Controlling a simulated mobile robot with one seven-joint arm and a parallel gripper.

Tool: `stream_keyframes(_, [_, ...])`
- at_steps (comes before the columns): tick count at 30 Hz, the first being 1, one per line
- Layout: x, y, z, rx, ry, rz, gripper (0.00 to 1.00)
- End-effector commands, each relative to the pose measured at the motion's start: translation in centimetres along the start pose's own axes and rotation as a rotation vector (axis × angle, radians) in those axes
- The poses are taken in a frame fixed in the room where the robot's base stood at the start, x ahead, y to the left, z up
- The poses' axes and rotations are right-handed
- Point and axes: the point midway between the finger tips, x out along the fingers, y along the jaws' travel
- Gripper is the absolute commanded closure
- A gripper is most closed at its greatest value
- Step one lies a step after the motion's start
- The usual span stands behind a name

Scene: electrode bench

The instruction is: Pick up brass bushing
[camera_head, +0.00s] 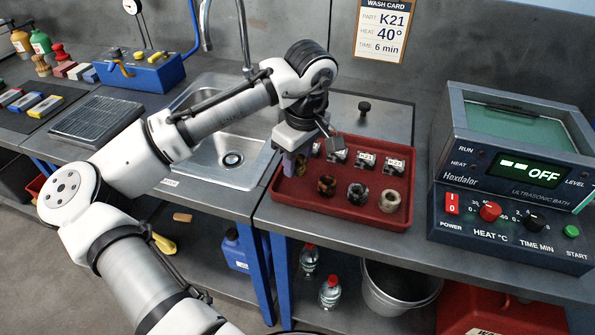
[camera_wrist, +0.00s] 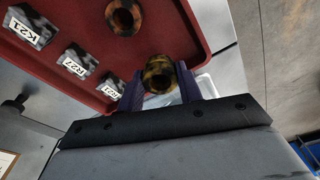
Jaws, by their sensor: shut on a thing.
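My gripper (camera_head: 290,165) is over the left end of the red tray (camera_head: 342,213), pointing down. In the wrist view, its two purple fingers are closed on a mottled yellow-and-black ring, the brass bushing (camera_wrist: 158,73). The ring's round opening faces the camera. In the head view the fingers hide this ring, and I cannot tell its height above the tray. Three other rings stand in the tray: a dark brown one (camera_head: 326,186), a grey-black one (camera_head: 357,193) and a pale tan one (camera_head: 388,201). One ring with an orange-brown bore (camera_wrist: 124,17) shows in the wrist view.
Small blocks with white labels (camera_head: 366,161) stand along the tray's back side. The ultrasonic bath (camera_head: 515,180), its display reading OFF, stands to the right. A sink (camera_head: 222,170) lies to the left. A wash card (camera_head: 385,30) reading K21 hangs on the wall.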

Motion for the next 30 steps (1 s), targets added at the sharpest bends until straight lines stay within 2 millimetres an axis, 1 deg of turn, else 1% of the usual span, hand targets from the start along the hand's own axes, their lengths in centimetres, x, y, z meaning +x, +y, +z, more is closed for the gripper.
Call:
stream_keyframes(3, [-3.6,0.1,-0.4,0.0,0.002,0.005,0.93])
stream_keyframes(9, [-9.8,0.0,-1.2,-0.003,0.005,0.002,0.93])
stream_keyframes(12, [-12.0,0.0,-1.5,-0.002,0.006,0.001,0.93])
stream_keyframes(15, [-13.6,0.0,-1.7,-0.002,0.004,0.001,0.93])
stream_keyframes(18, [-14.7,0.0,-1.8,-0.001,0.003,0.0,0.93])
stream_keyframes(21, [-15.3,0.0,-1.9,-0.001,0.001,0.0,0.93])
stream_keyframes(30, [-15.9,0.3,-1.6,0.029,-0.001,0.004,0.93])
